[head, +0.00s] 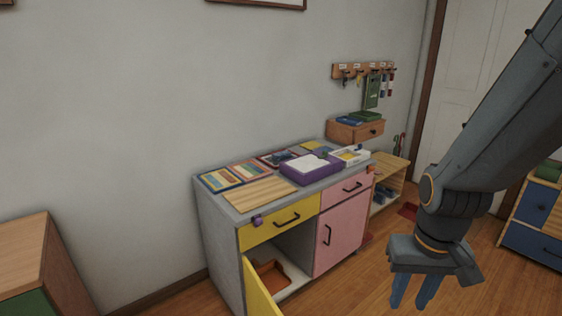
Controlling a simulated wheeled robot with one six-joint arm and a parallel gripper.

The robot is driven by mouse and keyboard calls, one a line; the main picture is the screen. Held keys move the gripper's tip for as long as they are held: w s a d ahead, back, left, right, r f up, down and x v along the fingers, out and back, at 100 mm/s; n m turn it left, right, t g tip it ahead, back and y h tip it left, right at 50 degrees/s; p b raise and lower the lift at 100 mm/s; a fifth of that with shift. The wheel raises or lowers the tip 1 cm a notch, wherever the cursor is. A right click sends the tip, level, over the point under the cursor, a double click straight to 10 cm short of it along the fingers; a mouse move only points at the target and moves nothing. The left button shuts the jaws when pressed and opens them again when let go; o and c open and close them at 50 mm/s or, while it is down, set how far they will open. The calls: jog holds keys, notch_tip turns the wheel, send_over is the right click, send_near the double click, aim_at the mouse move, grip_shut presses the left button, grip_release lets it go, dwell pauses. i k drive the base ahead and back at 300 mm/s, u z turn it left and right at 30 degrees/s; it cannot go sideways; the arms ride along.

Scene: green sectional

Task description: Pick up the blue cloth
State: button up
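I cannot pick out the blue cloth with certainty. A flat blue item (348,120) lies beside a green one on the wooden wall drawer box (352,133), too small to tell if it is cloth. Another small bluish item (282,156) lies in a dark tray on the cabinet top (233,206). My gripper (414,291) hangs at the lower right, in front of and right of the cabinet. It points down, its two blue fingers apart with nothing seen between them. The fingertips are near the lower picture edge.
The cabinet's yellow door (259,293) stands open, with an orange-brown tray (270,275) inside. A purple box (309,171) and striped boards crowd its top. A low wooden shelf (388,178) stands behind right. Wood floor shows around my gripper.

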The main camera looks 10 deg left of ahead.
aim_at(283, 155)
jog(key=z, duration=0.8)
jog(key=i, duration=2.25)
jog(key=u, duration=1.75)
jog(key=i, duration=0.95)
